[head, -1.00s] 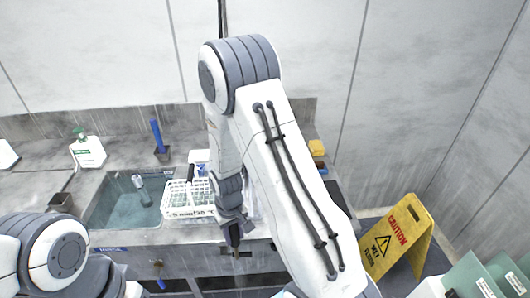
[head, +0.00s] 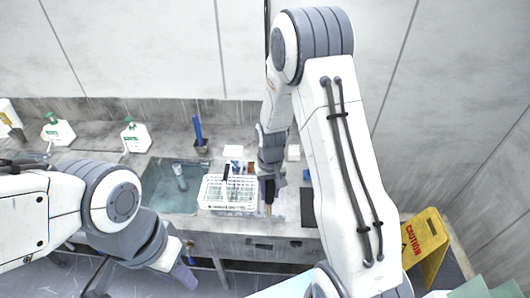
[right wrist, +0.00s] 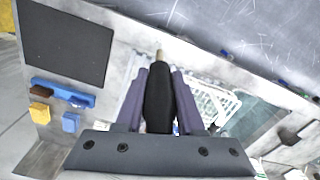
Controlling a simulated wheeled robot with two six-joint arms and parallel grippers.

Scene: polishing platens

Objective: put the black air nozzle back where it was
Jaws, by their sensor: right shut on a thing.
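My right gripper (right wrist: 160,88) is shut on the black air nozzle (right wrist: 160,105), which lies between its two purple fingers with its pale tip pointing away. In the head view my right gripper (head: 268,184) hangs just right of the white wire rack (head: 228,208), with the nozzle's tan tip (head: 268,210) pointing down near the counter's front. I cannot tell whether the tip touches anything. My left gripper (head: 184,276) is low at the lower left, in front of the counter; its jaw opening cannot be made out.
The sink (head: 178,200) is left of the rack. A blue item stands in a dark holder (head: 201,146) behind. Green-topped white bottles (head: 136,137) stand at the back left. A black mat (right wrist: 65,42) and blue blocks (right wrist: 62,92) lie on the counter. A yellow caution sign (head: 424,243) stands right.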

